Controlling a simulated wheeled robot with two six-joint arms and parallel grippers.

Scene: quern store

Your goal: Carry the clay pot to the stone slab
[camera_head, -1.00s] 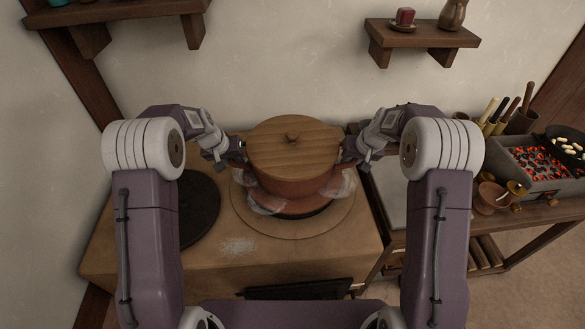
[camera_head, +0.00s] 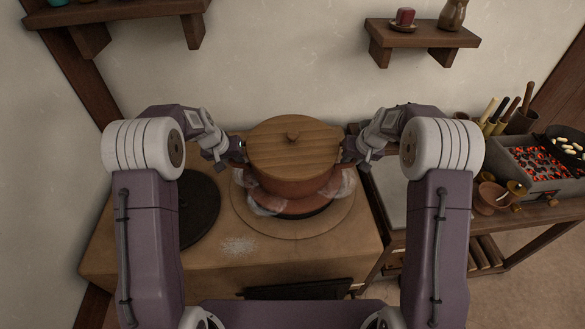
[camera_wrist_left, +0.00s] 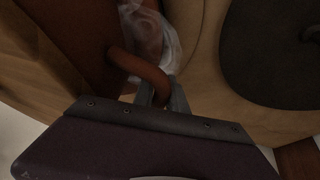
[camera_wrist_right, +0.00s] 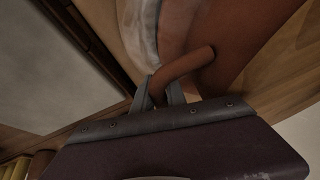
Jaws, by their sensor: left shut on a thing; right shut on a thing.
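The clay pot (camera_head: 290,185) is reddish brown with a round wooden lid (camera_head: 293,146) on top. It is upright over the round burner ring (camera_head: 345,215) of the stove; I cannot tell if its base touches. My left gripper (camera_head: 240,150) is shut on the pot's left loop handle, also seen in the left wrist view (camera_wrist_left: 140,68). My right gripper (camera_head: 346,152) is shut on the right handle, which shows in the right wrist view (camera_wrist_right: 185,65). The grey stone slab (camera_head: 388,190) lies right of the stove, partly hidden by my right arm.
Pale translucent wisps (camera_head: 264,205) surround the pot's lower part. A dark round plate (camera_head: 198,210) is on the stove's left. A brazier with glowing coals (camera_head: 540,165), bowls (camera_head: 490,195) and upright tools stand farther right. A wall shelf (camera_head: 422,38) is above.

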